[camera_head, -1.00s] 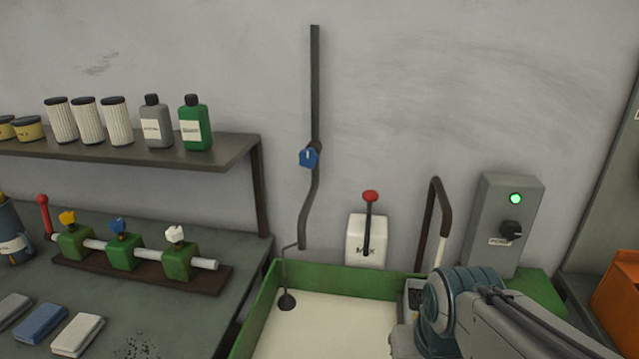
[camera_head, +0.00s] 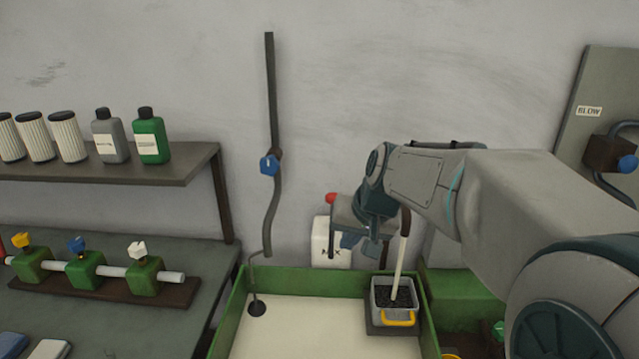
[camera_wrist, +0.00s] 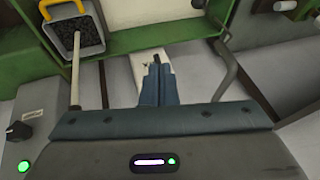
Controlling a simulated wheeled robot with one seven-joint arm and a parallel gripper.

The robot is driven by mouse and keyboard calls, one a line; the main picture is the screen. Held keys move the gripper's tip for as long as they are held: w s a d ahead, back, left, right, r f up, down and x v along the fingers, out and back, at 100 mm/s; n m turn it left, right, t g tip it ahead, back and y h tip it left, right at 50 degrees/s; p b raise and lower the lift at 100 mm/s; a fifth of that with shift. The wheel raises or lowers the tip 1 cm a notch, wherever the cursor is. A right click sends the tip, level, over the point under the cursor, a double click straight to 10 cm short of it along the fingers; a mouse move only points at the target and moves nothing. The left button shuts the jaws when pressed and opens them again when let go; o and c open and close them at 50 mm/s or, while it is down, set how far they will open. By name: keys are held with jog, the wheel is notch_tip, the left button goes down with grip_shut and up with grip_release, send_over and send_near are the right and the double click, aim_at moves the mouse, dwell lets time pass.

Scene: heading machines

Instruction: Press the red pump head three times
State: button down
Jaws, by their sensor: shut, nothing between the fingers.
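The red pump head (camera_head: 331,198) tops the white jug (camera_head: 322,250) marked MIX, which stands against the wall behind the green-edged tray. My gripper (camera_head: 352,243) is shut and empty, at the right side of the jug and lower than the red head in the picture. My wrist covers the jug's right part. In the wrist view my closed fingers (camera_wrist: 157,62) lie over part of the white jug (camera_wrist: 168,60). The red head is not visible there. I cannot tell whether the fingers touch the jug.
A small bin of dark grains (camera_head: 395,298) with a yellow handle sits at the tray's (camera_head: 300,325) right. A pipe with a blue valve (camera_head: 269,165) hangs left. The tray's middle is clear.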

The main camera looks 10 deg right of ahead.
aim_at(333, 196)
jog(key=w+d+r+m+t+p, duration=0.1)
jog(key=w+r+p, duration=0.1)
jog(key=w, duration=1)
jog(key=w+d+r+m+t+y+p, duration=0.1)
jog(key=w+r, duration=0.4)
jog(key=w, duration=0.8)
jog(key=shift+r+t+p, duration=0.15)
jog(key=shift+t+p, duration=0.4)
jog(key=shift+t, duration=0.25)
jog(key=shift+w, duration=0.1)
notch_tip(333, 196, down, 9)
jog(key=b, duration=0.7)
jog(key=shift+f+b, duration=0.35)
jog(key=shift+b, duration=0.1)
jog(key=shift+f+b, duration=1.15)
jog(key=shift+f, duration=0.15)
dwell(0.7)
jog(key=shift+r, duration=0.1)
jog(key=shift+r+p, duration=1.1)
jog(key=shift+r, duration=0.5)
